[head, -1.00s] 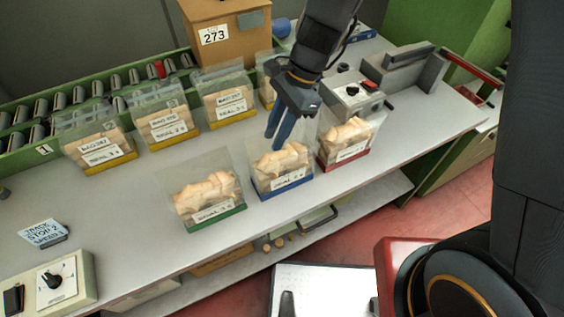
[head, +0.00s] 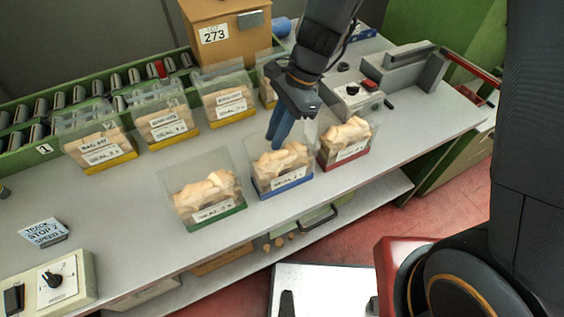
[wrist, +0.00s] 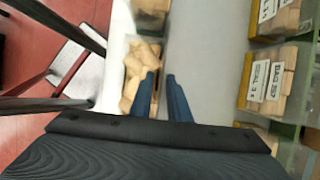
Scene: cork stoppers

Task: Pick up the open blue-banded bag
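The blue-banded bag (head: 283,187) stands upright on the grey bench in the head view. It is clear, open at the top and full of corks, with a white label. My gripper (head: 277,143) points down at the bag's back upper edge, with its blue fingers partly in front of or behind the clear film; I cannot tell which. In the wrist view my gripper (wrist: 162,95) shows two fingers apart with a gap between them. Corks (wrist: 133,78), seemingly of this bag, lie just left of the gap. Its blue band is hidden there.
A green-banded bag (head: 212,216) stands close left and a red-banded bag (head: 345,159) close right. Yellow-banded bags (head: 167,130) stand in a row behind. A grey sealing device (head: 405,70) is at the back right.

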